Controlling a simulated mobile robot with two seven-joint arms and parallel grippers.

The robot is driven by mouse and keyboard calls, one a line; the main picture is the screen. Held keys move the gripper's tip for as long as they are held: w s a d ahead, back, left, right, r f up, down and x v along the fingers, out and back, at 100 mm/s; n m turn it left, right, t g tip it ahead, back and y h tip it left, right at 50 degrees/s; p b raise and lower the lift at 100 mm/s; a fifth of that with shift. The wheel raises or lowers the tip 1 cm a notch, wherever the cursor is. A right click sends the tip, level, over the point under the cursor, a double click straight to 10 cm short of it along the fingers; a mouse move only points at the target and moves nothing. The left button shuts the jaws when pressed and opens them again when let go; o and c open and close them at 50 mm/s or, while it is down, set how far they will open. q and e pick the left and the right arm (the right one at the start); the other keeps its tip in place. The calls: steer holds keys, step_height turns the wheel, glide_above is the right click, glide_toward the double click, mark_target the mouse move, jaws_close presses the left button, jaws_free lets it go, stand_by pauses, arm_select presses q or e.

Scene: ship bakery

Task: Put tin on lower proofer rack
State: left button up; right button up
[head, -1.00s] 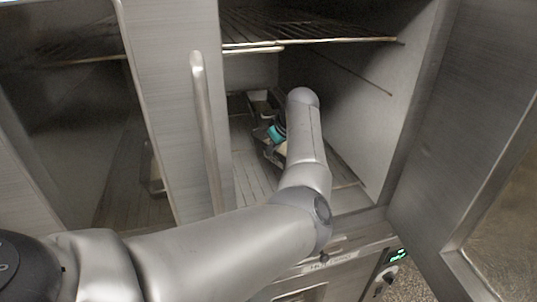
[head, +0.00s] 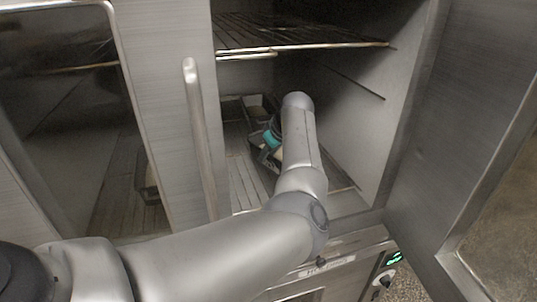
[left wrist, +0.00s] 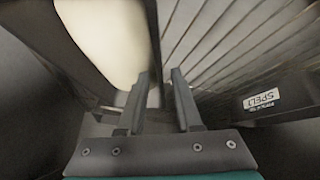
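My left arm reaches into the open proofer, and my left gripper (left wrist: 160,78) is low inside it, largely hidden by the arm in the head view. In the left wrist view its two fingers stand apart, beside the end of a dark tin (left wrist: 153,25) with pale dough in it. The same dark tin seems to show in the head view (head: 262,157), on the slatted lower rack (head: 243,185). Another dark tin (left wrist: 285,108) with a "SPELT" label lies to the right in the wrist view. My right gripper is not in view.
More tins (head: 258,103) stand at the back of the lower rack. A wire upper rack (head: 300,42) hangs above the arm. The proofer door (head: 440,140) stands open at the right. A vertical handle (head: 200,140) is on the left.

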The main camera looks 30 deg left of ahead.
arm_select(q)
steer(key=v, duration=1.2)
steer(key=shift+f, duration=0.1)
